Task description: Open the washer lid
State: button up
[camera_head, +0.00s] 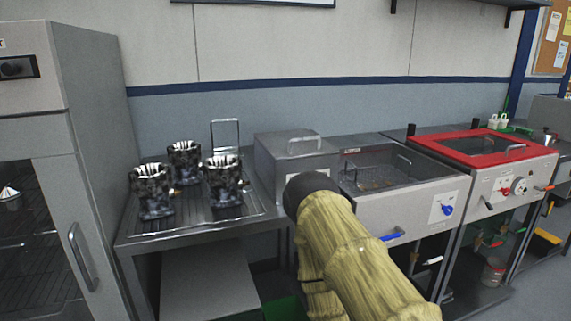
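A red-framed lid (484,145) with a dark window and a metal handle lies closed on a steel unit at the right. The unit's front (512,190) carries a dial and valve handles. Left of it, a steel tank (400,205) with a blue knob stands open at the top, with a basket handle inside. No label tells me which is the washer. My arm in a yellowish sleeve rises in front of the tank, but my gripper does not show.
Several dark mottled housings (223,180) stand on a ribbed steel drain table (185,232) at the left. A tall steel cabinet (85,130) stands at the far left. White bottles (497,122) stand behind the red lid. A wall closes off the back.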

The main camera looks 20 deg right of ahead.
aim_at(529, 150)
jog(key=z, duration=1.75)
